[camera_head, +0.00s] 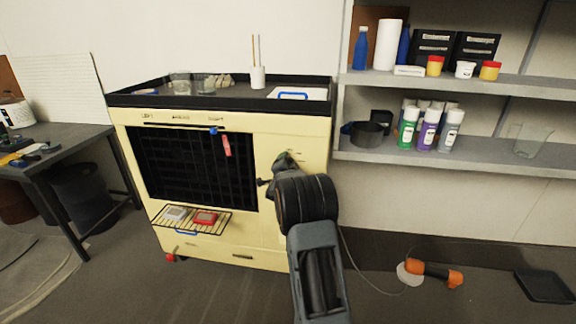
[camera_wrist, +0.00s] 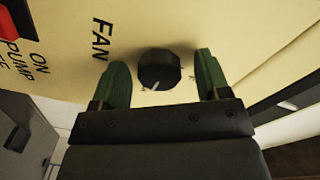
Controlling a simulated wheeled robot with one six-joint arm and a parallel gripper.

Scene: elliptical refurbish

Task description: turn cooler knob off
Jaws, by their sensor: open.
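The cooler (camera_head: 265,150) is a cream-yellow cabinet with a black grille and a black tray top. My gripper (camera_head: 278,172) is in front of its right front panel in the head view, where my arm hides the knob. In the wrist view the black round knob (camera_wrist: 159,70) sits on the cream panel beside the word FAN, with a pale pointer mark at its lower edge. My gripper (camera_wrist: 161,85) is open, with one green finger on each side of the knob. Gaps show between the fingers and the knob; I cannot tell whether the tips touch the panel.
A red switch (camera_wrist: 17,20) marked ON and PUMP is at the wrist view's upper left. Shelves (camera_head: 450,160) with bottles and jars stand right of the cooler. A workbench (camera_head: 75,132) is at left. An orange tool (camera_head: 433,272) lies on the floor at right.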

